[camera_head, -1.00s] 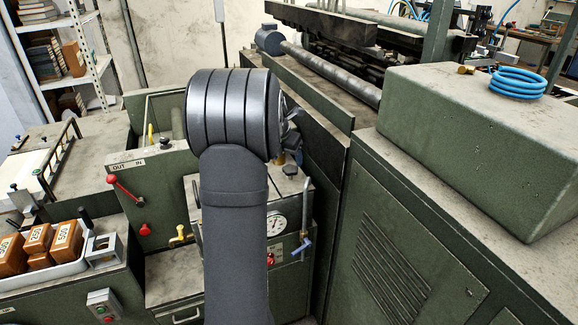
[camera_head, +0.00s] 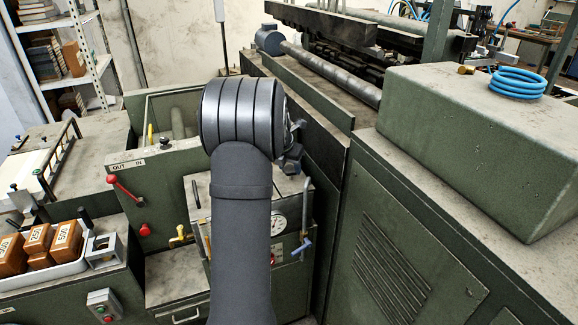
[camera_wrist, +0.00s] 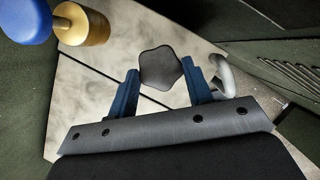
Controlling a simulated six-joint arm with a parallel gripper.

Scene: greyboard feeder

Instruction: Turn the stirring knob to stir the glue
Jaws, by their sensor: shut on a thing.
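The stirring knob (camera_wrist: 161,68) is a dark, lobed knob over a grey, worn top in the wrist view. My gripper (camera_wrist: 166,80) has its two blue fingers on either side of it, shut on the knob. In the head view my own grey wrist and forearm stand in front of the glue unit and hide most of the gripper and the knob. A dark part shows just right of my wrist there; I cannot tell whether it is gripper or knob. The glue itself is not clearly visible.
A blue disc (camera_wrist: 25,20) on a brass cylinder (camera_wrist: 82,25) stands upper left in the wrist view. A grey curved handle (camera_wrist: 226,78) is close right of the fingers. A gauge (camera_head: 278,224), red lever (camera_head: 125,190) and green cabinet (camera_head: 400,235) surround the unit.

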